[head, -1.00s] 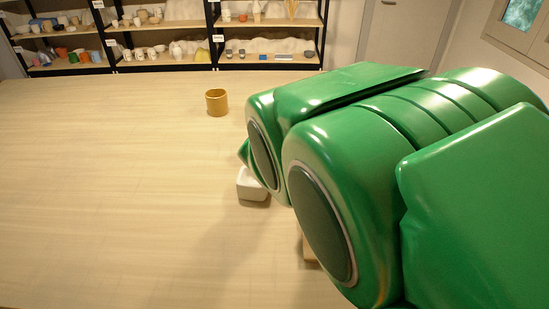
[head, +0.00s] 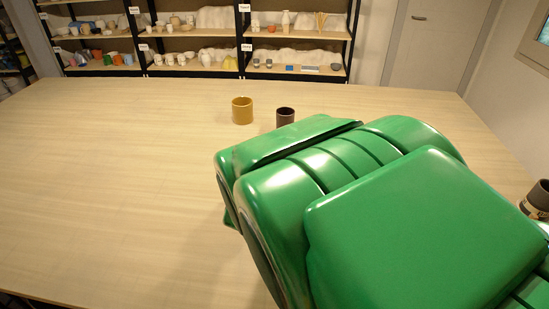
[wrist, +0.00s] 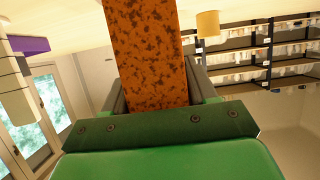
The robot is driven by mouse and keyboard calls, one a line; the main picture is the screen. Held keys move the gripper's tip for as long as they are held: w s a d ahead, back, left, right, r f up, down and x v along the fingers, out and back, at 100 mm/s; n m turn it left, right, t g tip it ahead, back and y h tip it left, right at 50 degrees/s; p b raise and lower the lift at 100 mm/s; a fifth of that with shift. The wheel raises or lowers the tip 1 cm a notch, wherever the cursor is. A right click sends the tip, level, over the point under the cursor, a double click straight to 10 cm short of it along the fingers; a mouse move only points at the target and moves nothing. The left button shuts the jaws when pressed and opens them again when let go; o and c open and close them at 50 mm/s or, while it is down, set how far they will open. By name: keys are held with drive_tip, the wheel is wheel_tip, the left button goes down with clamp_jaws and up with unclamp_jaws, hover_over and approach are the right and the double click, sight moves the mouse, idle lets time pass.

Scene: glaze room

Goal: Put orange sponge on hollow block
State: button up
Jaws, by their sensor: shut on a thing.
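The orange sponge (wrist: 145,45), speckled with dark spots, stands out from my gripper (wrist: 158,90) in the wrist view. My gripper is shut on it, with a finger on either side. In the head view my green arm hides the gripper and the sponge. I cannot make out the hollow block in either view now; the arm covers much of the table's right half.
A mustard cup (head: 242,112) and a dark cup (head: 285,116) stand beyond my arm. Another dark vessel (head: 538,197) is at the right edge. The table's left side (head: 100,190) is clear. Loaded shelves (head: 190,55) stand behind. The wrist view shows a purple thing (wrist: 30,44) and pale stacked shapes (wrist: 14,90).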

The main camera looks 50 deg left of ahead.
drive_tip(key=shift+f, duration=0.35)
drive_tip(key=shift+f, duration=0.1)
drive_tip(key=o, duration=1)
drive_tip(key=shift+s+d+r, duration=0.1)
drive_tip(key=shift+s+r, duration=0.05)
drive_tip(key=shift+r, duration=0.05)
drive_tip(key=shift+v, duration=3.55)
drive_tip(key=shift+f, duration=0.1)
